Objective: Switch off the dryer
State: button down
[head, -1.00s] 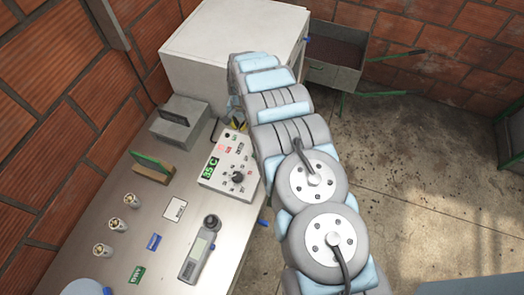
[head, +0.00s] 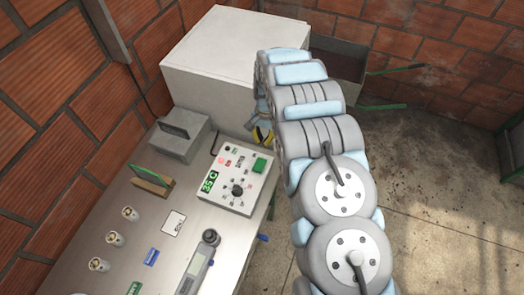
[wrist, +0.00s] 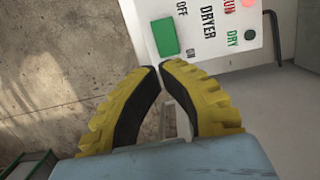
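The white dryer control panel (head: 214,198) sits on the metal bench, with a lit green "35 C" display, a black knob and small lights. Its green rectangular switch (head: 260,165) is at the panel's right end. In the wrist view the green switch (wrist: 165,37) lies beside the word DRYER, with OFF and ON printed beside it. My gripper (wrist: 159,67) has yellow and black fingers with tips almost meeting, empty, just below the switch in the picture. I cannot tell whether they touch it. In the head view my gripper (head: 262,136) is partly hidden by my arm, beyond the panel.
A large white box-shaped machine (head: 225,60) stands behind the panel. A grey box (head: 180,140), a green board on a wooden block (head: 152,180), several small cups and a handheld meter (head: 198,265) are on the bench. Open concrete floor (head: 440,220) lies to the right.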

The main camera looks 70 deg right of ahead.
jog(key=p, duration=0.2)
send_over(261, 167)
jog(key=d, duration=0.1)
jog(key=shift+w+d+f, duration=0.1)
jog(key=shift+f, duration=1.6)
jog(key=shift+d+f, duration=0.1)
jog(key=shift+f, duration=1.6)
jog(key=shift+a+f, duration=0.2)
jog(key=shift+f, duration=0.85)
jog(key=shift+a+f, duration=0.15)
jog(key=shift+f, duration=0.95)
jog(key=shift+a+f, duration=0.2)
jog(key=shift+f, duration=0.85)
